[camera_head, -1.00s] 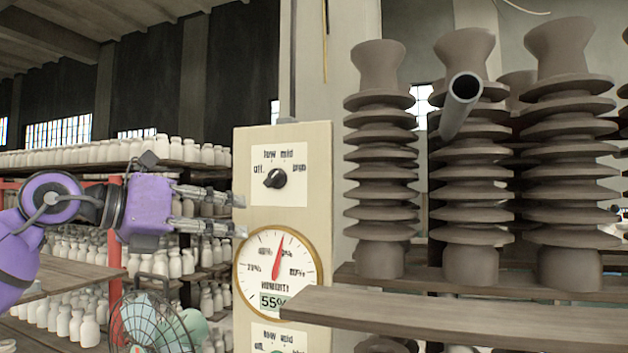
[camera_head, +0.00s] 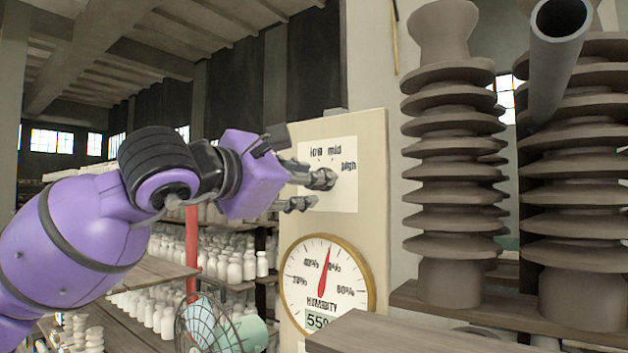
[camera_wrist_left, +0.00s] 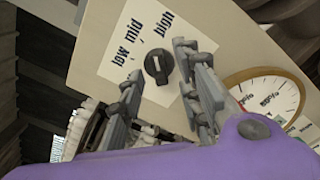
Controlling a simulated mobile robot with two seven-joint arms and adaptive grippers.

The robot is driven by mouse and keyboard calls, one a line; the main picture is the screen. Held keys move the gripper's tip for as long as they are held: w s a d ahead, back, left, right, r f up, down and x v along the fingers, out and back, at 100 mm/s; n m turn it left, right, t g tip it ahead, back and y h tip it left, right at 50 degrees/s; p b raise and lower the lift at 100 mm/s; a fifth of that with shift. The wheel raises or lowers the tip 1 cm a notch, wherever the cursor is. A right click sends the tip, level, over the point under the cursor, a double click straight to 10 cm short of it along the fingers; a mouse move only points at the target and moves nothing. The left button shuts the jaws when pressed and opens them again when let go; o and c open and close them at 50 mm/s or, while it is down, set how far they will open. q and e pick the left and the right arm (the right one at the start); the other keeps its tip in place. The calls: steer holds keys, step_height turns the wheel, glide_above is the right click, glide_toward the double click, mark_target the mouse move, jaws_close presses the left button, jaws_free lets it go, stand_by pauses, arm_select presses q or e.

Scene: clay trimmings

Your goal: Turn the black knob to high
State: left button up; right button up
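The black knob (camera_wrist_left: 158,67) sits on a white label with low, mid and high printed around it. It has a light mark on its face; I cannot tell exactly which word it points at. In the head view my gripper hides the knob. My left gripper (camera_head: 318,190) is in front of the label on the beige panel (camera_head: 372,215). In the left wrist view its fingers (camera_wrist_left: 162,92) are spread, with the knob showing between and beyond them. I see no contact with the knob. My right gripper is not in view.
A round humidity gauge (camera_head: 352,290) is below the label on the same panel. Tall ribbed insulators (camera_head: 455,150) stand on a shelf at the right, with a grey tube (camera_head: 552,75) in front. A fan (camera_head: 215,325) and shelves of white jars (camera_head: 170,310) are at lower left.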

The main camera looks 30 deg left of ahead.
arm_select(q)
steer(key=shift+w, duration=1)
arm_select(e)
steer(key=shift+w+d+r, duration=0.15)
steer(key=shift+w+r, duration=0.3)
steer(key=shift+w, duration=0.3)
arm_select(q)
steer(key=c, duration=0.7)
jaws_close()
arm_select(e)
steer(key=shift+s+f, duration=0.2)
